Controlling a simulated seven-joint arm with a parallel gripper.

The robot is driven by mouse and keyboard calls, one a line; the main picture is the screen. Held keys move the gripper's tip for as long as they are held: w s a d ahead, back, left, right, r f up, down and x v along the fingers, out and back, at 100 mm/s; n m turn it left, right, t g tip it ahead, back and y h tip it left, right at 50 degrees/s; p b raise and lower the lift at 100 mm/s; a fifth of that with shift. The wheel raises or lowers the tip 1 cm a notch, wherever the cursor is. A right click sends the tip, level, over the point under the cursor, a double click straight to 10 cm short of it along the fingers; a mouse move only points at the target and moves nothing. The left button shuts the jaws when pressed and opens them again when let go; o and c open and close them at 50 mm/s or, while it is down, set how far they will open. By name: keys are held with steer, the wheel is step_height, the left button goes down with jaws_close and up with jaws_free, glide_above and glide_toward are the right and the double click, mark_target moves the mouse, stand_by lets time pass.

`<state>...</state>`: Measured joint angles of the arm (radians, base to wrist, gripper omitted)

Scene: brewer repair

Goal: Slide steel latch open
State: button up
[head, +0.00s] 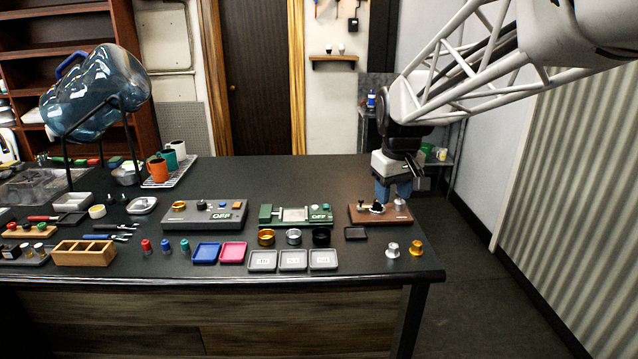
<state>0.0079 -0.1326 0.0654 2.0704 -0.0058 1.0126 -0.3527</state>
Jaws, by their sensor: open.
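My gripper (392,191) has blue fingers and points down above the back right part of the table. It is open, and I see nothing held between the fingers. Below it in the picture is a brown wooden board (380,219) with a black knob (377,207), a small silver post (400,203) at its right and a small metal piece (362,204) at its left. The steel latch is too small to pick out with certainty among these fittings. I cannot tell whether the fingers touch anything on the board.
A green device (296,215) marked OFF and a grey device (205,215) marked OFF stand to the left. Three grey trays (292,261) lie in front. A silver knob (392,249) and a gold knob (416,247) stand near the table's right edge. The table's (270,175) back middle is clear.

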steer(key=shift+w+f+n+g, duration=0.25)
steer(key=shift+w+f+n, duration=1.3)
steer(key=shift+w, duration=4.3)
steer(key=shift+w+f+n+g, duration=0.15)
steer(key=shift+w+f, duration=2.65)
steer(key=shift+w, duration=3)
steer(key=shift+w+f+n+g, duration=0.3)
steer(key=shift+w+f+n, duration=0.5)
steer(key=shift+w+f, duration=3.25)
steer(key=w+r, duration=0.3)
steer(key=shift+w+r, duration=0.2)
steer(key=shift+w, duration=0.05)
steer(key=shift+f, duration=3.75)
jaws_close()
